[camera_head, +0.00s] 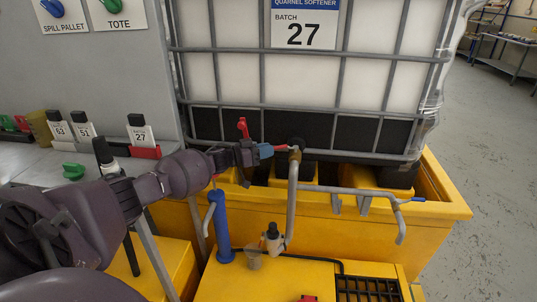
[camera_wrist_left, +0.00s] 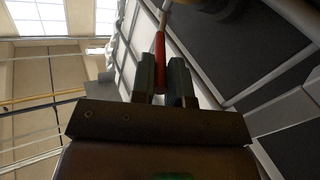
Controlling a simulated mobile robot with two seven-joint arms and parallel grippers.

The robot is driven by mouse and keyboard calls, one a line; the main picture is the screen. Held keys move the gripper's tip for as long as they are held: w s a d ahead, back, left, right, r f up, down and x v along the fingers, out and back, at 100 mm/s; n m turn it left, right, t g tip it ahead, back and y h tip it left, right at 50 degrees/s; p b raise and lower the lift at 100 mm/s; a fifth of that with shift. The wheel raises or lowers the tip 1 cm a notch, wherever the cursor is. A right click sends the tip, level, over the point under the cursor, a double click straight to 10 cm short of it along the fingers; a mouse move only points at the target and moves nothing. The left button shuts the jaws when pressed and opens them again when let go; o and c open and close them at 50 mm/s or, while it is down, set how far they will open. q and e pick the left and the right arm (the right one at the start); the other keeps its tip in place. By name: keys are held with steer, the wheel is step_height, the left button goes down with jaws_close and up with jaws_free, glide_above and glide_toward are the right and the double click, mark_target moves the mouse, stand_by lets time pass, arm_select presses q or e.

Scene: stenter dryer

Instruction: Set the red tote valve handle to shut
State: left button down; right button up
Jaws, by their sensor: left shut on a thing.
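The red tote valve handle (camera_head: 281,147) sticks out to the left from the dark valve with a brass part (camera_head: 296,150), low on the front of the caged white tote (camera_head: 375,75). It looks roughly level in the head view. My left gripper (camera_head: 266,151) is shut on the handle's outer end. In the left wrist view the red handle (camera_wrist_left: 160,50) runs between the two dark fingers of my left gripper (camera_wrist_left: 165,80), toward a valve partly cut off at the top. My right gripper is not in view.
A yellow bund (camera_head: 440,210) surrounds the tote base. An upright red piece (camera_head: 243,127) is just behind my wrist. Labelled bottles (camera_head: 140,130) stand at left.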

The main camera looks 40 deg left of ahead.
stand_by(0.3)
arm_select(q)
steer(key=c, duration=1.1)
jaws_free()
